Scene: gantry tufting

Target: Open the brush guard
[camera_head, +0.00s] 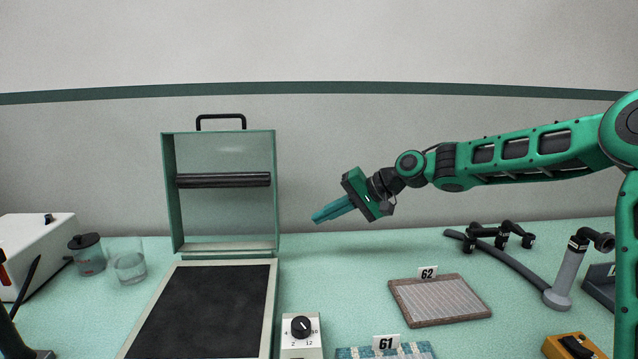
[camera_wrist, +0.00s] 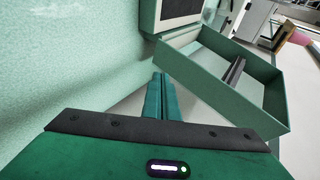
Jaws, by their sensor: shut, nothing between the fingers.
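The brush guard (camera_head: 219,216) is a green open-faced box frame with a black handle (camera_head: 220,117) on its top edge and a dark roller bar (camera_head: 223,180) across its inside. It stands upright at the back edge of a flat bed with a black surface (camera_head: 205,312), and that surface is uncovered. In the wrist view the guard (camera_wrist: 262,112) shows at the right, beyond my fingers. My gripper (camera_head: 316,219) is shut and empty, in the air to the right of the guard and apart from it. Its closed fingers also show in the wrist view (camera_wrist: 160,84).
A dial box (camera_head: 301,336) stands at the bed's right. Sample pads marked 61 (camera_head: 410,352) and 62 (camera_head: 440,312) lie on the table. At the left are a glass beaker (camera_head: 129,262), a lidded jar (camera_head: 88,256) and a white box (camera_head: 40,240). A grey stand (camera_head: 569,275) is at right.

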